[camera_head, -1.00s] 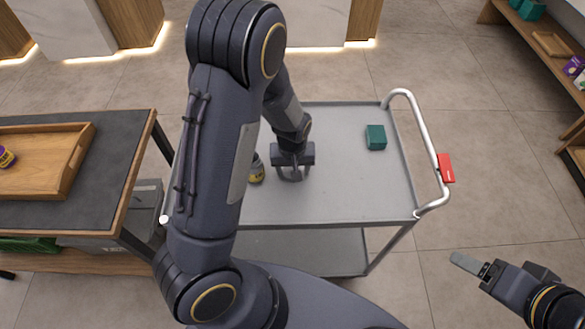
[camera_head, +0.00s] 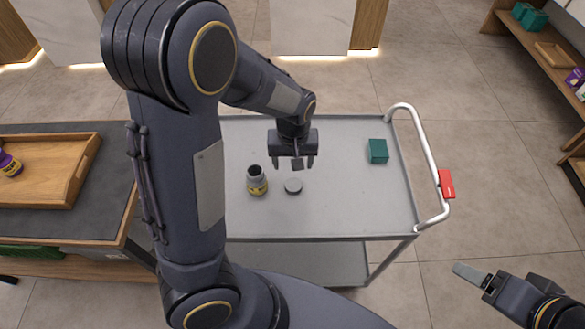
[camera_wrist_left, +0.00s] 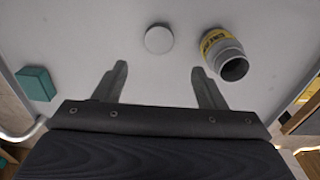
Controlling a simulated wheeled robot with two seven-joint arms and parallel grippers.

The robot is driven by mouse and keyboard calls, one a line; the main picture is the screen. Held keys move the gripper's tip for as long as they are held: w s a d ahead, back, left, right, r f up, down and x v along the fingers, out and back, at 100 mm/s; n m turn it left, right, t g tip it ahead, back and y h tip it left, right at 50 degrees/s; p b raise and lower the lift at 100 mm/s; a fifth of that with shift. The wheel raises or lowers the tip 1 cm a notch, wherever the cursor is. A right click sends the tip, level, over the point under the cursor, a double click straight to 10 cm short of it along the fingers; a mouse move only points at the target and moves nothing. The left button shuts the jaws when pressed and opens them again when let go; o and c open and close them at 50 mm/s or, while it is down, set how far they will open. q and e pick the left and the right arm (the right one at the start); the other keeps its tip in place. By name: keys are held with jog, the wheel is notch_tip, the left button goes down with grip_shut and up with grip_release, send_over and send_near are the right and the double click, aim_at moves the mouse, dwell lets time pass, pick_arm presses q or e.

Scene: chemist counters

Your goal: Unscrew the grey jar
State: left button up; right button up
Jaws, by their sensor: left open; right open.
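The grey jar (camera_head: 257,180), with a yellow label, stands upright and uncapped on the grey cart. Its dark open mouth also shows in the left wrist view (camera_wrist_left: 222,55). A round grey lid (camera_head: 293,186) lies flat on the cart just right of the jar; it also shows in the left wrist view (camera_wrist_left: 159,39). My left gripper (camera_head: 293,163) is open and empty, above the cart and behind the lid, touching neither lid nor jar. My right gripper (camera_head: 470,272) is at the lower right, away from the cart; its fingers show from the side.
The cart top (camera_head: 350,205) is mostly clear. A green box (camera_head: 378,151) stands at its right, near the metal handle (camera_head: 430,150) with a red part (camera_head: 446,184). On the left, a counter holds a wooden tray (camera_head: 60,170) with a purple jar (camera_head: 9,164).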

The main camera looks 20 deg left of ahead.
pick_arm(q)
jog(key=s+r+m+t+h, duration=0.3)
jog(key=s+r+t+h, duration=0.1)
jog(key=s+r, duration=0.9)
jog(key=s, duration=0.4)
jog(key=shift+s+r+m+t, duration=0.3)
jog(key=shift+s+t, duration=0.1)
jog(key=shift+d, duration=0.1)
